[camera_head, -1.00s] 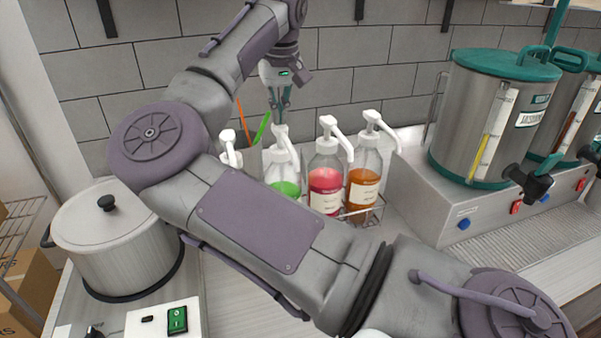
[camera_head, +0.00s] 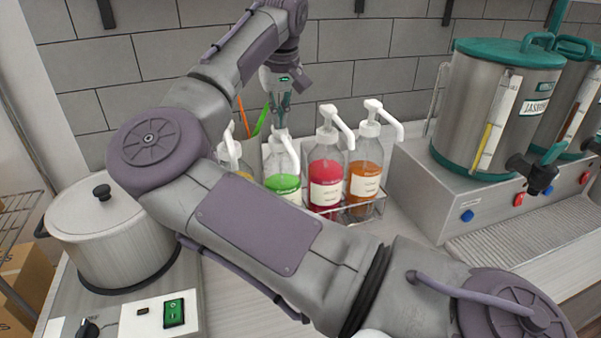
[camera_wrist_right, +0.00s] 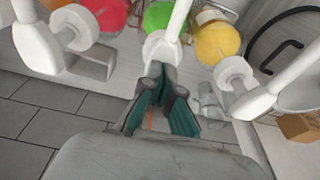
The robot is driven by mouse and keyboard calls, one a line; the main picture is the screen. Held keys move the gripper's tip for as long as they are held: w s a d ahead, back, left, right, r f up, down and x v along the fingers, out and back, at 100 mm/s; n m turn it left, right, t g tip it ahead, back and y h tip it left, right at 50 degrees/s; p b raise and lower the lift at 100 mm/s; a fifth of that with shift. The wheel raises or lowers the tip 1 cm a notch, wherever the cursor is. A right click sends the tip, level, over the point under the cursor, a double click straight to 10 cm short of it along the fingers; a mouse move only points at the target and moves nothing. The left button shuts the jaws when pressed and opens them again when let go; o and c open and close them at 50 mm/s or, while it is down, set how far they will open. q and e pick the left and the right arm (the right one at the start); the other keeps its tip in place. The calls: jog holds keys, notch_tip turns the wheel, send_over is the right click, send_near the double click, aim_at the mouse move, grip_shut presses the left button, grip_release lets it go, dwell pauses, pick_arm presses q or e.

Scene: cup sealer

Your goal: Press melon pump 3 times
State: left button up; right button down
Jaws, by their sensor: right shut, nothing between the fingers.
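The bottle with green syrup (camera_head: 283,185) stands in a row of pump bottles; I take it as the melon one, though its label is too small to read. Its white pump head (camera_head: 281,143) sits lower than the neighbouring red and orange bottles' heads. My right gripper (camera_head: 280,121) is shut, empty and pointing down onto that pump head. In the right wrist view, the closed fingertips (camera_wrist_right: 161,80) are at the white pump top (camera_wrist_right: 160,50), apparently touching it. The lower left of the green bottle is partly hidden by my arm. My left gripper is not in view.
A red bottle (camera_head: 325,176) and an orange bottle (camera_head: 365,168) stand to the right in a wire rack (camera_head: 372,211). A yellow bottle (camera_wrist_right: 217,42) is on the other side, close to the gripper. A pot (camera_head: 110,238) and steel dispensers (camera_head: 485,110) flank the row.

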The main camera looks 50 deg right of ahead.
jog(key=shift+f, duration=0.15)
jog(key=shift+w+d+p+v, duration=0.1)
jog(key=shift+w+p+v, duration=0.05)
jog(key=shift+p+v, duration=0.6)
jog(key=shift+w+d+p+v, duration=0.15)
jog(key=shift+p+v, duration=0.35)
jog(key=shift+v, duration=0.4)
jog(key=shift+w+p+v, duration=0.15)
jog(key=shift+p+v, duration=0.45)
jog(key=shift+v, duration=0.25)
jog(key=shift+s+a+b+x, duration=0.1)
jog(key=shift+s+b+x, duration=0.05)
jog(key=shift+b+x, duration=0.6)
jog(key=shift+s+a+b+x, duration=0.15)
jog(key=shift+b+x, duration=0.35)
jog(key=shift+x, duration=0.4)
jog(key=shift+s+b+x, duration=0.15)
jog(key=shift+b+x, duration=0.45)
jog(key=shift+x, duration=0.25)
jog(key=shift+w+d+p+v, duration=0.1)
jog(key=shift+w+p+v, duration=0.05)
jog(key=shift+p+v, duration=0.6)
jog(key=shift+w+d+p+v, duration=0.15)
jog(key=shift+p+v, duration=0.4)
jog(key=shift+v, duration=0.35)
jog(key=shift+w+p+v, duration=0.15)
jog(key=shift+p+v, duration=0.5)
jog(key=shift+v, duration=0.2)
jog(key=shift+r, duration=0.2)
